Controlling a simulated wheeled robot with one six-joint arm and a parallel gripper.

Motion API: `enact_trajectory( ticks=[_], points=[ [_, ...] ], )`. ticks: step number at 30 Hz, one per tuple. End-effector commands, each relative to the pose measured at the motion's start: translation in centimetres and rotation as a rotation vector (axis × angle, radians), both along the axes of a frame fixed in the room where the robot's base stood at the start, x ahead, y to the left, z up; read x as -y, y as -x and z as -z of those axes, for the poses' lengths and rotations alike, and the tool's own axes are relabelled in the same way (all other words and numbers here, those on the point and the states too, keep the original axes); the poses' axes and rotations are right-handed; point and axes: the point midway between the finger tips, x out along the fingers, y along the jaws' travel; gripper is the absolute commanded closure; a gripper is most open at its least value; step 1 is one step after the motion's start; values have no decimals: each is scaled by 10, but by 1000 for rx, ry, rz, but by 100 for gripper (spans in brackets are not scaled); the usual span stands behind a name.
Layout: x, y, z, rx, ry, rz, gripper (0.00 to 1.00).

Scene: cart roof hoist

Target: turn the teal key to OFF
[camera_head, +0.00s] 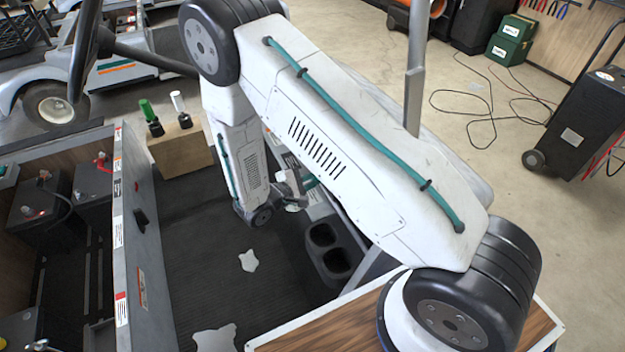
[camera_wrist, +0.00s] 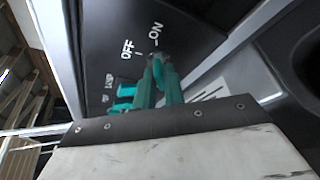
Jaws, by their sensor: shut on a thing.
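In the wrist view a black panel (camera_wrist: 105,35) carries the white words OFF and ON around a key switch. My gripper (camera_wrist: 161,74) has its teal fingers at this switch and is shut on the teal key (camera_wrist: 157,62). The fingers cover most of the key, so I cannot tell which mark it points to. A separate teal part (camera_wrist: 126,92) sits just left of the fingers, by smaller lettering. In the head view my gripper (camera_head: 292,198) is partly hidden behind my arm, and the key does not show.
A double cup holder (camera_head: 328,250) stands right of my gripper in the head view. Two levers, green (camera_head: 147,110) and white (camera_head: 178,102), rise from a tan box (camera_head: 180,150). Dark batteries (camera_head: 95,190) sit in the open bay at left. The dark floor mat (camera_head: 195,265) is largely clear.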

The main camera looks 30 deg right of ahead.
Motion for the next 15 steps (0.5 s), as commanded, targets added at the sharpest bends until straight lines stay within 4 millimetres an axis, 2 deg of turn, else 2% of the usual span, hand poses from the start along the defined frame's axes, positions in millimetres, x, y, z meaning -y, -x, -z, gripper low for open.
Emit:
enact_trajectory(
  ticks=[15],
  points=[
    [0,-3,-2,-471,-2,1,100]
  ],
)
